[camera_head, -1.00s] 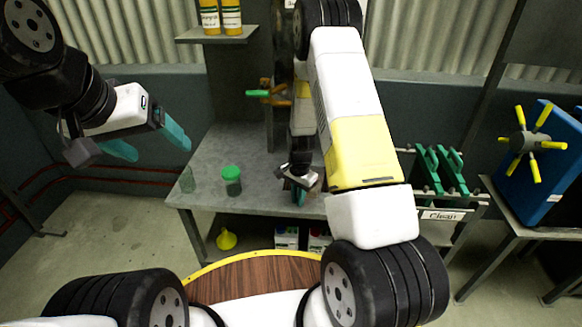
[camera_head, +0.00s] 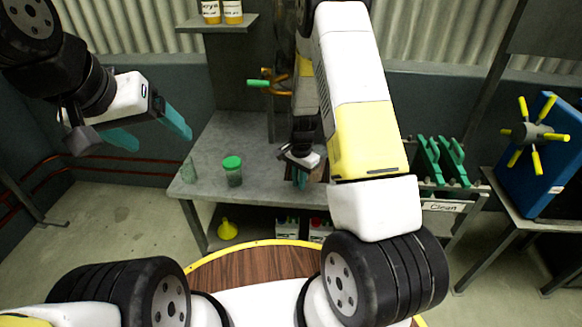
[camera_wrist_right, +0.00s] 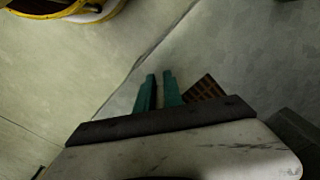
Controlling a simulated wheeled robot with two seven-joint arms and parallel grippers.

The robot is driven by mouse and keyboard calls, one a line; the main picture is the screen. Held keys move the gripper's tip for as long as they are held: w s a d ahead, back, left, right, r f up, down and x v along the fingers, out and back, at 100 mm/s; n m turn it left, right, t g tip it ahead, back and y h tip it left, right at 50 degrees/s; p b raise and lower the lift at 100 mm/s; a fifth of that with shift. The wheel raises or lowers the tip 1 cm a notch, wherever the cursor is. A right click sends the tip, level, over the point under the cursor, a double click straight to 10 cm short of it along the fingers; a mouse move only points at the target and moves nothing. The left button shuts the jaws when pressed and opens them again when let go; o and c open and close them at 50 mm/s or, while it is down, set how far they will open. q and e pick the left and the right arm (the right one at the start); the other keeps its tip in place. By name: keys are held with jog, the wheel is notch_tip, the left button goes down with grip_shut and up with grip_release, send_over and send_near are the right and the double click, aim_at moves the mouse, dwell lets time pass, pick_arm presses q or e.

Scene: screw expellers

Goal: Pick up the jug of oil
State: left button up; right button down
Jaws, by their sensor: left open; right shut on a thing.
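No jug of oil can be clearly made out. Two white containers with labels (camera_head: 287,227) stand under the grey table, partly cut off by the wooden rim in front. My right gripper (camera_head: 301,180) points down at the table's front edge, partly hidden by its arm. In the right wrist view its teal fingers (camera_wrist_right: 159,88) are close together over the grey tabletop; what lies between them is too small to tell. My left gripper (camera_head: 150,132) is open and empty at the left, away from the table.
A green-lidded jar (camera_head: 232,170) and a clear glass (camera_head: 189,170) stand on the grey table (camera_head: 215,140). A yellow funnel (camera_head: 227,229) sits below. Yellow-labelled bottles (camera_head: 210,11) are on a shelf. A brown grid (camera_wrist_right: 206,88) lies beside my right fingers. A blue machine (camera_head: 555,160) stands right.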

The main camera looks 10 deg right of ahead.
jog(key=s+a, duration=0.2)
jog(key=s, duration=0.5)
jog(key=s+a+r, duration=0.1)
jog(key=s+a, duration=0.1)
jog(key=s, duration=0.6)
jog(key=shift+s+r, duration=0.2)
jog(key=shift+r, duration=0.05)
dwell(0.5)
